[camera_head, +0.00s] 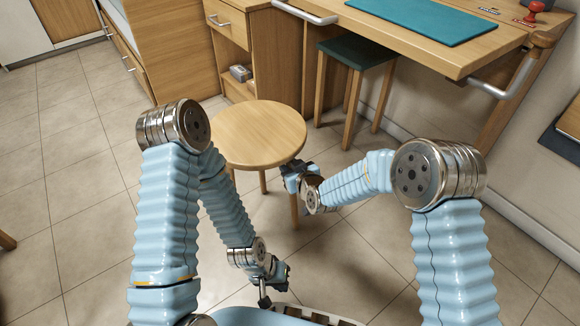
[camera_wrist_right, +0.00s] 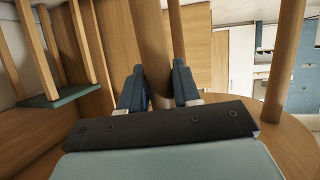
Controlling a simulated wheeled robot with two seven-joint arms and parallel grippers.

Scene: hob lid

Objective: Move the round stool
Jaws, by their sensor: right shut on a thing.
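The round stool (camera_head: 258,132) has a light wooden disc seat and wooden legs, and it stands upright on the tiled floor. My right gripper (camera_head: 294,172) is at the stool's right side, just under the seat edge. In the right wrist view, the picture is turned over, and my right gripper (camera_wrist_right: 158,88) is shut on a stool leg (camera_wrist_right: 152,35) between its two dark fingers. The seat underside (camera_wrist_right: 285,140) fills the bottom there. My left gripper (camera_head: 272,287) is low in front of the stool, apart from it; its finger opening is unclear.
A wooden desk (camera_head: 470,50) with a teal mat (camera_head: 425,18) stands behind on the right. A square green-topped stool (camera_head: 357,52) is under it. A cabinet with a drawer (camera_head: 228,25) stands behind the round stool. Floor to the left (camera_head: 60,190) is clear.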

